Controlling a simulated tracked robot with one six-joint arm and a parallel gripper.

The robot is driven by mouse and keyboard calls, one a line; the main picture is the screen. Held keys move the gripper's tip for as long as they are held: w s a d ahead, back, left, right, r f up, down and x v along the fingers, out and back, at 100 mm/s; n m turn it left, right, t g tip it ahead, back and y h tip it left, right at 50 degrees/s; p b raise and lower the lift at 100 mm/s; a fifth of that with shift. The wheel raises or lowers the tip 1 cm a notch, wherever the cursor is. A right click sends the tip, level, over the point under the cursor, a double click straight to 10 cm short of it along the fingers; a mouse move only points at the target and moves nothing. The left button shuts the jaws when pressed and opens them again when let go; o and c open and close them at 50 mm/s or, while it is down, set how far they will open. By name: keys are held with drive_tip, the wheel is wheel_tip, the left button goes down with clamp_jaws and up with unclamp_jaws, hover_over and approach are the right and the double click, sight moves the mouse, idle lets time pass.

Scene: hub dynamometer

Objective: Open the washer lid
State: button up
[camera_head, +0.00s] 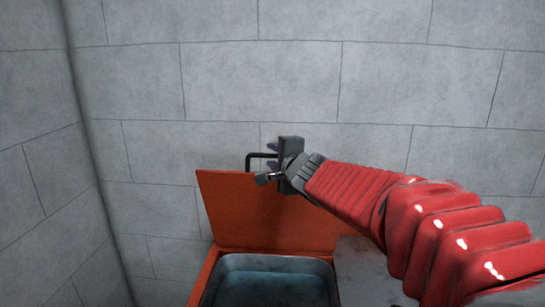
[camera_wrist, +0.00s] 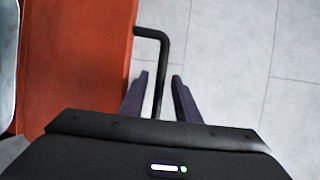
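The orange washer lid (camera_head: 235,205) stands raised, nearly upright, behind the open washer basin (camera_head: 272,283) in the head view. The lid's orange face (camera_wrist: 88,60) fills the left of the wrist view. A black bar handle (camera_head: 250,160) projects above the lid's upper edge, and its bent bar shows in the wrist view (camera_wrist: 163,60). My gripper (camera_wrist: 160,90) is open, with one dark finger on each side of the handle bar and visible gaps between. In the head view my gripper (camera_head: 272,163) is at the lid's top edge and partly hides the handle.
A grey block wall (camera_head: 400,90) stands behind the washer, with another wall (camera_head: 40,170) at the left. A grey surface (camera_head: 360,270) lies right of the basin, partly under my red arm. Pale tiled floor or wall (camera_wrist: 240,60) fills the wrist view's right side.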

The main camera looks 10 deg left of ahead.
drive_tip(key=v, duration=1.3)
idle(0.4)
drive_tip(key=s+d+f+n+g+h, duration=0.3)
drive_tip(key=s+d+f+n+h, duration=0.2)
drive_tip(key=d+f+n+h, duration=0.55)
drive_tip(key=s+d+f+n+g+y, duration=0.1)
drive_tip(key=s+d+f+g, duration=0.1)
drive_tip(key=s, duration=0.6)
drive_tip(key=s+d+f+n+g+y, duration=0.1)
drive_tip(key=s+d+f+g, duration=0.1)
drive_tip(key=s+f, duration=0.3)
drive_tip(key=s+d+f+n+g+y, duration=0.1)
drive_tip(key=s+d+f, duration=0.3)
drive_tip(key=s, duration=0.6)
drive_tip(key=shift+s+g+y, duration=0.3)
drive_tip(key=shift+g+y, duration=0.15)
drive_tip(key=shift+g, duration=0.05)
